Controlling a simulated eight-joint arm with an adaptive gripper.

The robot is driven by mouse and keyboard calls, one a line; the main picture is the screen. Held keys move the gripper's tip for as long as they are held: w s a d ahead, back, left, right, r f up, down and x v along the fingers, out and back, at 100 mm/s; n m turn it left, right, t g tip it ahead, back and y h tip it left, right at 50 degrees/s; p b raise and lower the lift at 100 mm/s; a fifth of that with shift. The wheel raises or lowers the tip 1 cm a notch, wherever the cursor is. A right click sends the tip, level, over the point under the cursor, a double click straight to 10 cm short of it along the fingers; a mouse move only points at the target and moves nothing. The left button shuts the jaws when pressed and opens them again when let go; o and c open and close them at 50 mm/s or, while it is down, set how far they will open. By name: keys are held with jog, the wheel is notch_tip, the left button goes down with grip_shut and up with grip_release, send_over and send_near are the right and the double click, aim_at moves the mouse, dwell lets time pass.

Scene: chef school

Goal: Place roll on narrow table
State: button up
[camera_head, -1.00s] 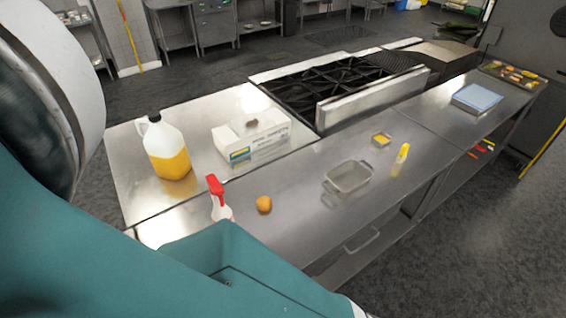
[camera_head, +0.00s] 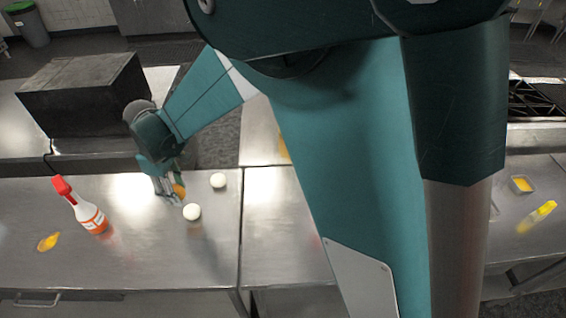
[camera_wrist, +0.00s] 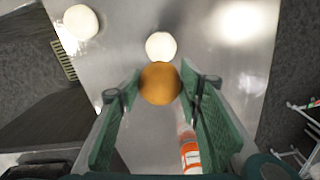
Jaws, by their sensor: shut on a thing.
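The roll (camera_wrist: 160,83), a round orange-brown thing, sits between the two fingertips in the wrist view. It also shows as a small orange patch (camera_head: 179,190) in the head view, partly hidden by the fingers. My gripper (camera_head: 173,195) is shut on it, pointing down over a steel table (camera_head: 130,260) left of a seam. I cannot tell whether the roll touches the steel. Two white balls stand close by: one (camera_head: 192,212) just in front of the gripper, one (camera_head: 218,181) to its right. Which table is the narrow one is unclear.
A red-topped bottle (camera_head: 88,212) and a yellow item (camera_head: 48,242) stand left of my gripper. A dark box-shaped appliance (camera_head: 85,92) is behind. Past the seam, another steel surface (camera_head: 280,235) looks bare, but my arm hides much of it.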

jog(key=w+d+m, duration=0.2)
jog(key=w+d, duration=0.2)
jog(key=d, duration=0.8)
jog(key=w+d+r+m+b, duration=0.15)
jog(key=w+d, duration=0.35)
jog(key=d, duration=0.8)
jog(key=w+d+m, duration=0.3)
jog(key=w+d, duration=0.1)
jog(key=d, duration=0.8)
jog(key=s+d+m, duration=0.3)
jog(key=d+m, duration=0.1)
jog(key=d, duration=1.8)
jog(key=s+d+f+m, duration=0.2)
jog(key=s+d+m, duration=0.3)
jog(key=s+d, duration=1.4)
jog(key=s, duration=0.4)
jog(key=shift+f+b, duration=0.15)
jog(key=shift+b, duration=0.2)
jog(key=shift+d+f, duration=0.1)
jog(key=shift+f, duration=0.05)
jog(key=shift+f+b, duration=0.3)
jog(key=shift+f, duration=2.5)
